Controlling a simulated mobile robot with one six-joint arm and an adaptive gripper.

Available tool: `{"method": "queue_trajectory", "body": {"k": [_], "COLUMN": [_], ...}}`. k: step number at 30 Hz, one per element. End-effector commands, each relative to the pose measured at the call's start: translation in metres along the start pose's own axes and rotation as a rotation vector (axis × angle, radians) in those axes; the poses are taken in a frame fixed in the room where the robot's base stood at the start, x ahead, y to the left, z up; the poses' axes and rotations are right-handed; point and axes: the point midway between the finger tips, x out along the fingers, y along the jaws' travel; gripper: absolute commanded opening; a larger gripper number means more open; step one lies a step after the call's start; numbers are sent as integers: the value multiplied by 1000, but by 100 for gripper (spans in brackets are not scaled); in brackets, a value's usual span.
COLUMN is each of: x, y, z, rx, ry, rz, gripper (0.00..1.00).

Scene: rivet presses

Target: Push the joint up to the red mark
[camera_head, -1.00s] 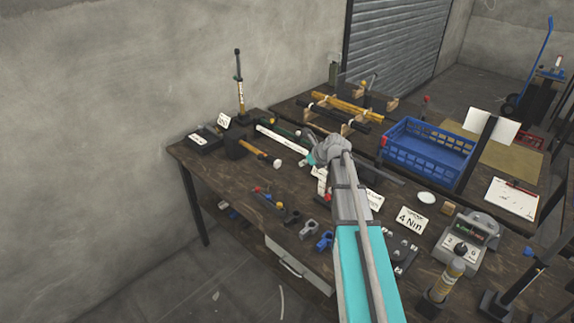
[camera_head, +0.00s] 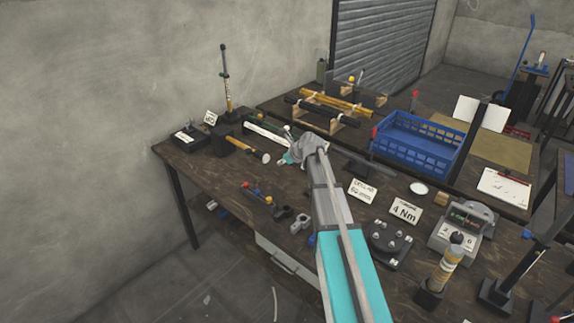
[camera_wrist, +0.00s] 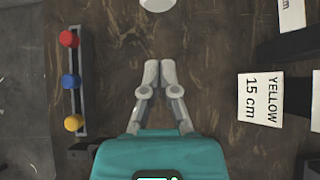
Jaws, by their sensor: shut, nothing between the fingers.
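My gripper (camera_head: 284,162) is low over the left part of the dark wooden bench, close to the white mallet head (camera_head: 266,158). In the wrist view its two grey fingers (camera_wrist: 160,70) are together and empty above bare wood. A grey rail (camera_wrist: 80,105) with a red knob (camera_wrist: 69,39), a blue knob (camera_wrist: 70,81) and a yellow knob (camera_wrist: 73,123) lies left of the fingers, apart from them. A card (camera_wrist: 261,98) reading "YELLOW 15 cm" is to their right. I cannot tell which part is the joint or find a clear red mark.
A long white strip (camera_head: 268,134) lies behind the mallet. Tubes on wooden stands (camera_head: 345,122) and a blue crate (camera_head: 415,165) are farther back. A "4 Nm" card (camera_head: 404,212) and a grey meter box (camera_head: 462,228) stand to the right.

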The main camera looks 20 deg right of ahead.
Motion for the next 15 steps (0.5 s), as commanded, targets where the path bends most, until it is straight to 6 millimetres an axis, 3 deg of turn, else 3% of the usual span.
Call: {"method": "queue_trajectory", "body": {"k": [6, 15], "x": [27, 46], "y": [-1, -1], "z": [-2, 25], "rx": [0, 0], "ry": [0, 0], "rz": [0, -1], "gripper": [0, 0]}}
